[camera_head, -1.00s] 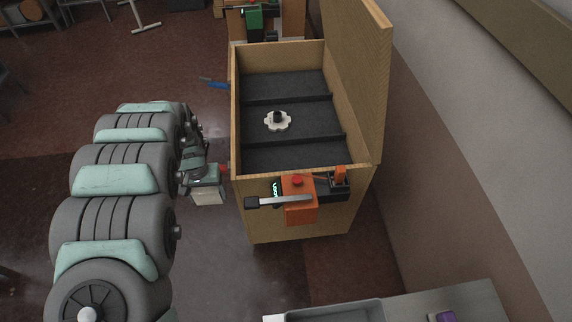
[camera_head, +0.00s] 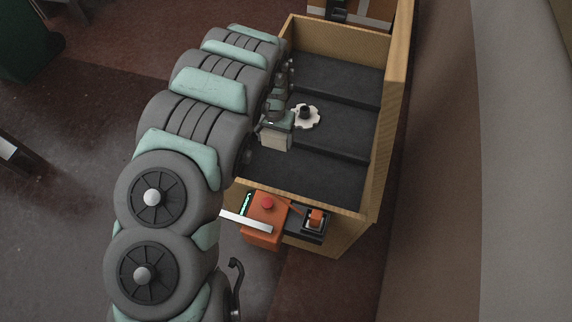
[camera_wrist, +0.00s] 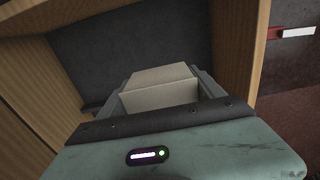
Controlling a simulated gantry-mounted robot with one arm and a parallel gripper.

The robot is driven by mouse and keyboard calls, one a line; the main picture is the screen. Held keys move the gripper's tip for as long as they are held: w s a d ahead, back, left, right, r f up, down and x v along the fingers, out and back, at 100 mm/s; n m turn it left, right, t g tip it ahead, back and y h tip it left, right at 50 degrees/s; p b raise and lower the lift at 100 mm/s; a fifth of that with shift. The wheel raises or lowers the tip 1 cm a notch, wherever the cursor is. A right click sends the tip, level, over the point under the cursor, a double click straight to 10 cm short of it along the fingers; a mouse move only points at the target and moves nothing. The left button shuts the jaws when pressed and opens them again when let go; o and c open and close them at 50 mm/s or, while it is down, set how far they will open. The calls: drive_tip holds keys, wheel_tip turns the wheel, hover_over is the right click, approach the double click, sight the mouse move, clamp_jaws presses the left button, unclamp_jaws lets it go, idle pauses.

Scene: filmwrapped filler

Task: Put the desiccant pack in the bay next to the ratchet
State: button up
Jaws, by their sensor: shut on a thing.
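The desiccant pack is a pale, cream box-like block (camera_head: 275,144); it also shows in the wrist view (camera_wrist: 160,88). My gripper (camera_head: 277,128) is shut on it, with the pack between the fingers. It holds the pack over the left side of the wooden crate (camera_head: 335,38), seemingly above the near bay (camera_head: 315,172). The ratchet appears to be the white toothed wheel with a dark hub (camera_head: 312,118), lying in the middle bay, just right of my gripper. My arm hides part of the crate's left wall.
Low dark dividers part the crate floor into three bays; the far bay (camera_head: 340,80) looks empty. The raised lid (camera_head: 397,90) stands along the right side. An orange box with a red button (camera_head: 263,214) and a black-and-orange fitting (camera_head: 314,220) are on the near face.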

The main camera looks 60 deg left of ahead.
drive_tip(key=f+b, duration=0.1)
drive_tip(key=f, duration=0.3)
drive_tip(key=f+b, duration=0.2)
drive_tip(key=f, duration=0.3)
drive_tip(key=f+b, duration=0.1)
drive_tip(key=f, duration=0.4)
drive_tip(key=shift+s+d+f, duration=0.15)
drive_tip(key=shift+s+f, duration=0.05)
drive_tip(key=shift+s, duration=0.1)
drive_tip(key=shift+f+b, duration=1)
drive_tip(key=shift+f, duration=1.1)
drive_tip(key=shift+r, duration=0.1)
drive_tip(key=shift+w, duration=0.1)
drive_tip(key=o, duration=1.6)
wheel_tip(320, 180, up, 12)
drive_tip(key=p, duration=0.5)
